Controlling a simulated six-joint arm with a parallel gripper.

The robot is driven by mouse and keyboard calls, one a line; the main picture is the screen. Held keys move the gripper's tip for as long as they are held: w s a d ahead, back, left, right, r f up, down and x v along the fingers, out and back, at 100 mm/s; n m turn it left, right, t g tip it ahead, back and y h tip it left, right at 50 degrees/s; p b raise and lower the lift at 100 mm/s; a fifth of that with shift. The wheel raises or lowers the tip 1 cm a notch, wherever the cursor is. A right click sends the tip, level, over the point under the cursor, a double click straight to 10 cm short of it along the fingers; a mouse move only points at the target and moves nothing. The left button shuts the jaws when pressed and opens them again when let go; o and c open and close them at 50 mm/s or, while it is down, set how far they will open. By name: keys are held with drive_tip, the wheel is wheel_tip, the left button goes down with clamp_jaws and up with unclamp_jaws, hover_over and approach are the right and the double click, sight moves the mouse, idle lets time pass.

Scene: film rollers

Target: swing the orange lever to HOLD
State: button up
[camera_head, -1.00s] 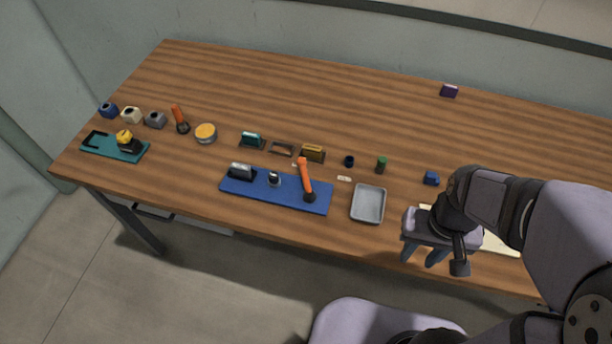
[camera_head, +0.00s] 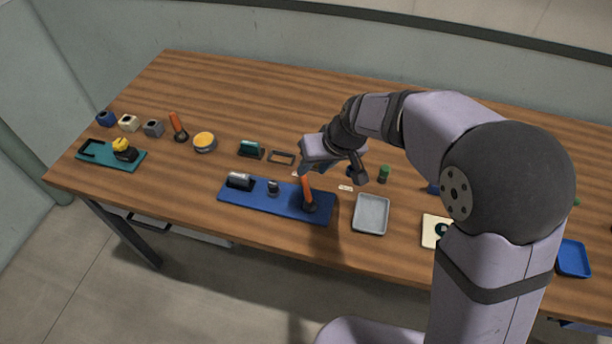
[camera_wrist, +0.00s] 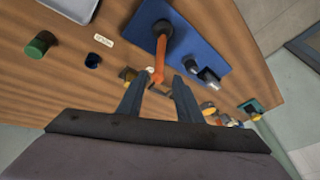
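The orange lever (camera_head: 307,189) rises from a dark round pivot at the right end of a blue plate (camera_head: 258,202). Its upper end is partly hidden by my gripper in the head view. In the wrist view the orange lever (camera_wrist: 160,57) points from its pivot toward the gap between my fingertips. My gripper (camera_wrist: 158,84) is open, its two fingers apart around or just above the lever's end; I cannot tell whether they touch it. A small white label (camera_head: 345,188) lies right of the lever; it also shows in the wrist view (camera_wrist: 103,40). Its text is too small to read.
A silver block (camera_head: 240,181) and a small dark knob (camera_head: 272,188) stand on the blue plate. A grey tray (camera_head: 371,214) and a green cylinder (camera_head: 383,174) are to the right. A dark frame (camera_head: 281,158) and a teal block (camera_head: 251,149) lie behind the plate.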

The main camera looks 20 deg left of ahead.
sight(305, 178)
drive_tip(key=shift+p+x, duration=0.45)
drive_tip(key=shift+x, duration=3.2)
drive_tip(key=shift+w, duration=0.1)
clamp_jaws()
